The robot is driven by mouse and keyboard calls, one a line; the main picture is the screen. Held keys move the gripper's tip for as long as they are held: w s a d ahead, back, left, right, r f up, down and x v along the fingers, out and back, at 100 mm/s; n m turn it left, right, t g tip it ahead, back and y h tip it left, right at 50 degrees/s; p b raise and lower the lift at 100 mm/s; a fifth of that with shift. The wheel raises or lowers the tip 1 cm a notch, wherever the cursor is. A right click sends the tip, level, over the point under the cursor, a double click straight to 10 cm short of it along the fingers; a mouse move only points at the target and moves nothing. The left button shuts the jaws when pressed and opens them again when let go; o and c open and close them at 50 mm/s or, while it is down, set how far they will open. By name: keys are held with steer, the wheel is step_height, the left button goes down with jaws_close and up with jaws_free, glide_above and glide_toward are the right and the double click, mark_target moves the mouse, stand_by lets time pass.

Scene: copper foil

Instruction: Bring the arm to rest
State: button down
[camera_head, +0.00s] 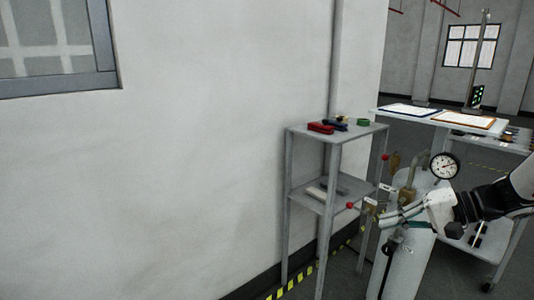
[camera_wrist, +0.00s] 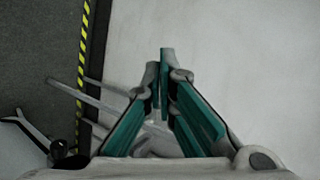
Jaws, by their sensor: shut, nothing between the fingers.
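My gripper (camera_head: 386,219) is in the right part of the head view, in front of a tall grey gas cylinder (camera_head: 402,268) with a round gauge (camera_head: 445,166) and brass fittings. My arm reaches in from the right edge. In the wrist view, the teal-padded fingers of my gripper (camera_wrist: 163,62) come together at their tips, with nothing between them. Whether the fingers touch the cylinder or its fittings cannot be told from the head view.
A grey shelf stand (camera_head: 335,135) with red, blue and green items on top stands against the white wall. A white table (camera_head: 440,118) with two framed sheets stands behind the cylinder. Yellow-black striping (camera_head: 300,284) runs along the wall's foot.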

steer(key=s+a+r+n+g+h, duration=0.2)
steer(key=s+a+r+g, duration=0.1)
steer(key=s+a, duration=0.5)
steer(key=s+a+r+n+g+h, duration=0.25)
steer(key=s+a, duration=0.25)
steer(key=s, duration=0.6)
steer(key=s+d+f+n+h, duration=0.1)
steer(key=s+d+h, duration=0.15)
steer(key=s, duration=0.55)
steer(key=s+d+h, duration=0.1)
steer(key=s+h, duration=0.3)
steer(key=s, duration=0.5)
step_height(320, 180, up, 22)
steer(key=t+p, duration=0.4)
steer(key=p, duration=1.7)
steer(key=shift+w+r, duration=0.25)
steer(key=shift+w, duration=0.1)
